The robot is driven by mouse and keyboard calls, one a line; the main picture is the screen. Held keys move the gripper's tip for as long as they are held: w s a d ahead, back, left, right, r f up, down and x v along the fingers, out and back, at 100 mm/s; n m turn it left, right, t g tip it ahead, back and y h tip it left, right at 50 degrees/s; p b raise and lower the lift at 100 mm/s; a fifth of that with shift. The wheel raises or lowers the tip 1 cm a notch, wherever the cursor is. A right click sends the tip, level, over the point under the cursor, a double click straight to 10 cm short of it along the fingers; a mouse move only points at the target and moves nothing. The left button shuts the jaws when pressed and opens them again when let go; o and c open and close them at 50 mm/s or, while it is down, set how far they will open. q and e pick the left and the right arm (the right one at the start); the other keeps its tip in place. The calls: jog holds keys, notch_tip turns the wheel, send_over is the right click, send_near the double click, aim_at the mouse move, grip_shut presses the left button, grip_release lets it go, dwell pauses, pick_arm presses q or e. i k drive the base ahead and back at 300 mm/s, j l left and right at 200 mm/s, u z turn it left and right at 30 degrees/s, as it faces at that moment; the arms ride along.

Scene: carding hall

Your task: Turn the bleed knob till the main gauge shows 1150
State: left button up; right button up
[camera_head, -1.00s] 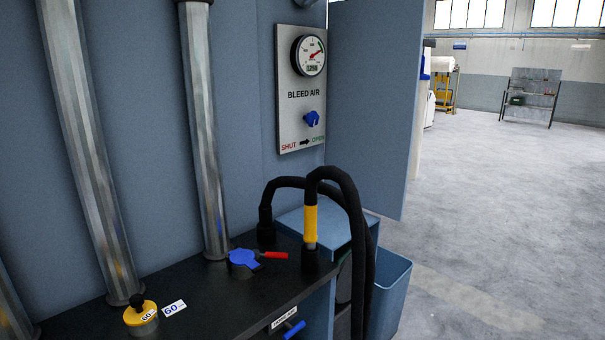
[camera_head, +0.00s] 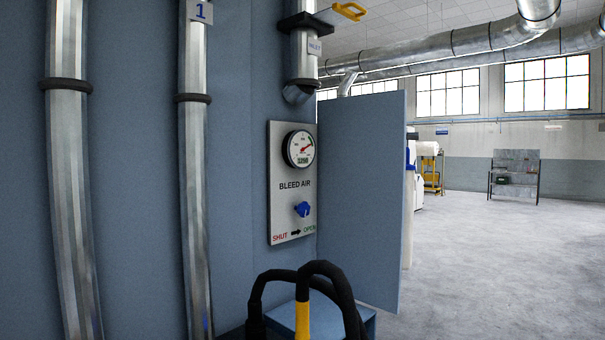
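The bleed air panel (camera_head: 282,222) is a pale plate on the blue wall, right of the pipes. The blue bleed knob (camera_head: 302,209) sits on it below the words BLEED AIR, above a SHUT-to-OPEN arrow. The round gauge (camera_head: 299,148) above the knob has a white face, a red needle pointing to the upper right and a small readout; its figures are too small to read. I cannot tell whether this is the main gauge. Neither of my grippers is in view.
Black hoses with a yellow sleeve (camera_head: 303,320) loop up below the panel. A blue door-like panel (camera_head: 362,200) stands out right of it. Metal pipes (camera_head: 193,150) run up the wall at left. A yellow-handled part (camera_head: 349,11) is at the top. Open floor (camera_head: 480,260) lies right.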

aim_at(304, 209)
jog(key=l+u, duration=0.2)
jog(key=u, duration=0.75)
jog(key=l+u, duration=0.65)
jog(key=l, duration=0.2)
jog(key=k+l+u, duration=0.15)
jog(key=l, duration=0.3)
jog(key=l+u, duration=0.15)
jog(key=l, duration=0.25)
jog(key=k, duration=0.05)
